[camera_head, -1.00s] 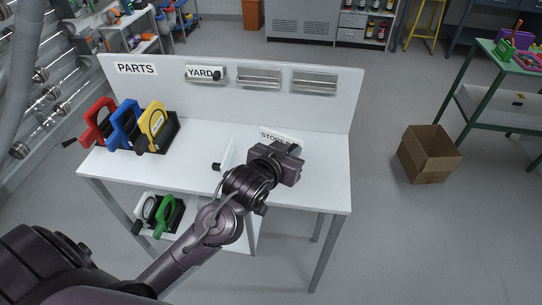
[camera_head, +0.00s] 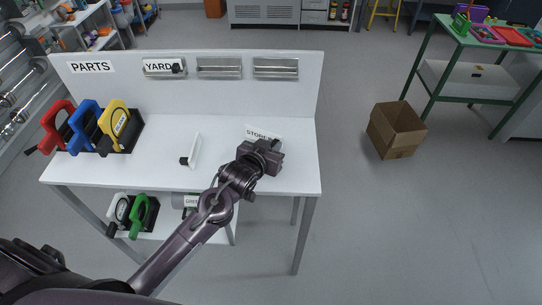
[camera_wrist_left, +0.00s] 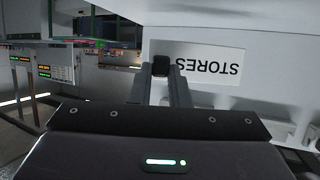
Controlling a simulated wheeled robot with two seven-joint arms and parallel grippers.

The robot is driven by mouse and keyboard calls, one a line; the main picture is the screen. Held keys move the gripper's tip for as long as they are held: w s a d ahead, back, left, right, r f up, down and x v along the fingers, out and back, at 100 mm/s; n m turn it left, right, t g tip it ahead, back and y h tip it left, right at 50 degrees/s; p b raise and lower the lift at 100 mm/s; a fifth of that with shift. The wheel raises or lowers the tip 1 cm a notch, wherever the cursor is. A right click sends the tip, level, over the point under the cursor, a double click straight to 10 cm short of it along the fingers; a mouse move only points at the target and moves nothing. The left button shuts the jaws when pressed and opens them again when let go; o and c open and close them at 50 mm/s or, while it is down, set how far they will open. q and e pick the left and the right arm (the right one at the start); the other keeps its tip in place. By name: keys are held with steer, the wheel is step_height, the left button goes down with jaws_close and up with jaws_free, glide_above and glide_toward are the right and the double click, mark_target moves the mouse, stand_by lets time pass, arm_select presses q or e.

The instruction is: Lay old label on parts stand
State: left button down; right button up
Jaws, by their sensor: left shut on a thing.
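The white STORES label (camera_head: 264,132) shows just beyond my left gripper (camera_head: 277,150), over the right part of the white parts stand's top (camera_head: 220,175). In the left wrist view the label (camera_wrist_left: 215,88) reads upside down. My left gripper (camera_wrist_left: 168,80) is shut on the label's black knob (camera_wrist_left: 161,66). I cannot tell whether the label touches the stand top. A second white piece with a black knob (camera_head: 194,150) lies mid-top. The YARD label (camera_head: 162,67) sits in the left holder on the back panel. My right gripper is not in view.
Red, blue and yellow tube blowers (camera_head: 119,120) stand at the top's left end. White and green ones (camera_head: 139,215) are on the lower shelf. Two holders (camera_head: 275,68) on the panel look empty. A cardboard box (camera_head: 397,130) is on the floor to the right.

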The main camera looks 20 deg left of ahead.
arm_select(q)
steer(key=shift+f, duration=2.55)
steer(key=shift+f, duration=0.2)
steer(key=c, duration=1.4)
jaws_free()
steer(key=shift+r, duration=0.1)
steer(key=shift+r, duration=0.15)
steer(key=shift+s, duration=0.3)
steer(key=b+v, duration=0.1)
steer(key=v, duration=1)
steer(key=shift+s+r, duration=0.15)
